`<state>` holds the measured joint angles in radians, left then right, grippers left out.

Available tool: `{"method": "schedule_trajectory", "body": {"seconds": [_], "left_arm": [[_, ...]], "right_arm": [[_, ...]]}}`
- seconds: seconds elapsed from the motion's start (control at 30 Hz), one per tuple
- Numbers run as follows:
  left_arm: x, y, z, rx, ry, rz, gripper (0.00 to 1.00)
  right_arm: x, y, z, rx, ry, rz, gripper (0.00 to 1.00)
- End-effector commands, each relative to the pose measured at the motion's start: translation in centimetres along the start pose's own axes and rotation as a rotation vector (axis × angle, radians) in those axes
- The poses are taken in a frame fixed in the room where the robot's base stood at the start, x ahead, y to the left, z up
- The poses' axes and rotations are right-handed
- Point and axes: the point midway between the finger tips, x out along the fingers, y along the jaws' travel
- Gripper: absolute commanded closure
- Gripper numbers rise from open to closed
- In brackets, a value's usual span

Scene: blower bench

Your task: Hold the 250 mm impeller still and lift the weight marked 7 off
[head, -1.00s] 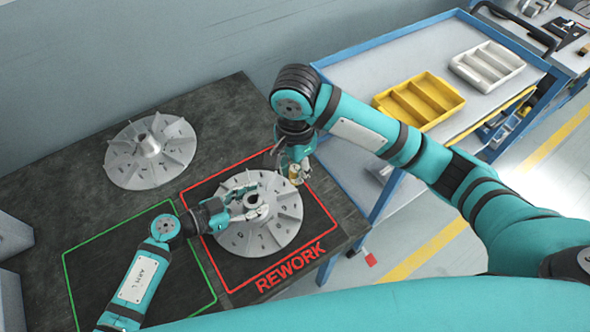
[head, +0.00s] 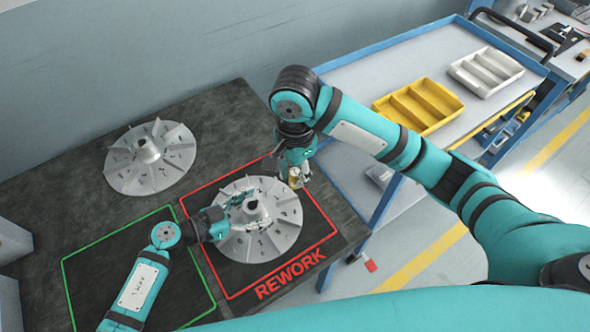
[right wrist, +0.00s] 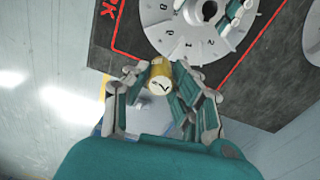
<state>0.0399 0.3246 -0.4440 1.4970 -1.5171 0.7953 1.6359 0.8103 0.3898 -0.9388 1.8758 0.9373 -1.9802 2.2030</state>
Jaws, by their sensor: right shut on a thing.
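The grey finned impeller (head: 262,240) lies flat inside the red REWORK outline, with small marks around its disc; it also shows in the right wrist view (right wrist: 185,45). My left gripper (head: 246,205) has its fingers at the central hub; whether they press on it is unclear. A small brass weight (head: 294,177) is at the impeller's outer edge. In the right wrist view, the weight (right wrist: 160,77) has a pale end face with a mark like a 7. My right gripper (right wrist: 158,72) is shut on it. I cannot tell if the weight touches the rim.
A second impeller (head: 125,170) lies at the back left of the dark bench. The green-outlined area (head: 85,262) is under my left arm. A blue-framed cart (head: 350,88) on the right carries a yellow tray (head: 405,112) and a white tray (head: 480,82).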

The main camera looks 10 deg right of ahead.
Motion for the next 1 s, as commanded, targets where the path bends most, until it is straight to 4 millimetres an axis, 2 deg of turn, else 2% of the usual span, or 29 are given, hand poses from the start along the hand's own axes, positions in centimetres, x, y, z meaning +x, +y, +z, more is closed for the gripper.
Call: {"method": "schedule_trajectory", "body": {"seconds": [0.27, 0.37, 0.7, 0.83, 1.0], "left_arm": [[-0.8, -0.2, -0.1, 0.003, 0.001, -0.005, 0.27], [-2.2, -0.2, -0.1, 0.003, 0.0, -0.004, 0.27], [-9.3, 0.0, 0.0, 0.002, -0.003, -0.001, 0.27], [-11.0, 0.0, 0.0, 0.001, -0.001, -0.001, 0.27], [-12.0, 0.0, -0.1, 0.001, 0.001, 0.0, 0.27]], "right_arm": [[0.0, 0.0, 0.0, 0.0, 0.0, 0.0, 0.87], [0.0, 0.0, 0.0, 0.0, 0.0, 0.0, 0.87], [0.0, 0.0, 0.0, 0.0, 0.0, 0.0, 0.87], [0.0, 0.0, 0.0, 0.0, 0.0, 0.0, 0.87], [0.0, 0.0, 0.0, 0.0, 0.0, 0.0, 0.87]]}}
